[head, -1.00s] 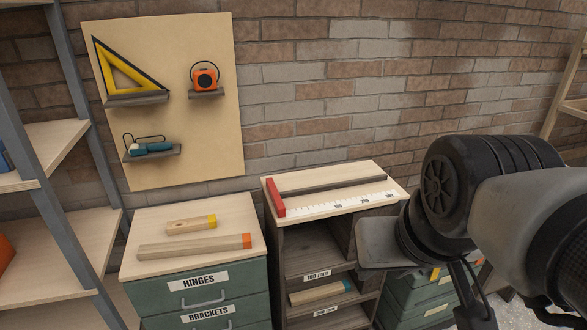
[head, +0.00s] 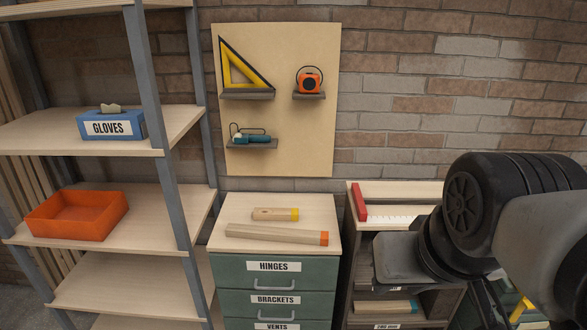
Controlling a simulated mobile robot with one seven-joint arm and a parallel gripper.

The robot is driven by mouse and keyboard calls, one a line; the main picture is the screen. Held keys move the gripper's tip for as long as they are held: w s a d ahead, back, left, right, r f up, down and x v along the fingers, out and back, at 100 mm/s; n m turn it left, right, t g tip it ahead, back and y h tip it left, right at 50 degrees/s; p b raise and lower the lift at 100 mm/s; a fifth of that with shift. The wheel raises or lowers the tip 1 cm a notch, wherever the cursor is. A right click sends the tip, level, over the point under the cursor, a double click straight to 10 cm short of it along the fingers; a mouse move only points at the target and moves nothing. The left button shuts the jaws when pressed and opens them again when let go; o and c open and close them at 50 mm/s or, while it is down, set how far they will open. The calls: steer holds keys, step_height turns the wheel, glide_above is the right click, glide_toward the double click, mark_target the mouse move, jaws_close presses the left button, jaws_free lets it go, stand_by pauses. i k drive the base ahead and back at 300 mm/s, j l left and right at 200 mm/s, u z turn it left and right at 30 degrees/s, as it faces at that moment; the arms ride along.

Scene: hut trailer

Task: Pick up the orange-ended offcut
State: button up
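The orange-ended offcut (head: 276,234) is a long pale wooden bar with an orange right end. It lies on top of the green drawer cabinet (head: 223,282) labelled HINGES and BRACKETS. A shorter yellow-ended offcut (head: 270,214) lies just behind it, apart from it. My arm fills the right side of the head view, to the right of the cabinet and well apart from the offcut. My gripper's fingertips cannot be made out, so its opening does not show.
A shelf rack with an orange tray (head: 75,235) and a GLOVES box (head: 111,125) stands left. A pegboard (head: 317,140) with tools hangs behind the cabinet. The shelf unit (head: 357,262) on the right has a red-ended ruler on top, partly behind my arm.

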mark_target(243, 231)
steer(key=z, duration=0.55)
steer(key=l, duration=0.1)
steer(key=u, duration=1.15)
steer(key=i+j+z, duration=0.3)
steer(key=i+j, duration=0.15)
steer(key=i, duration=0.15)
steer(key=i+j+z, duration=0.3)
steer(key=i+j, duration=0.25)
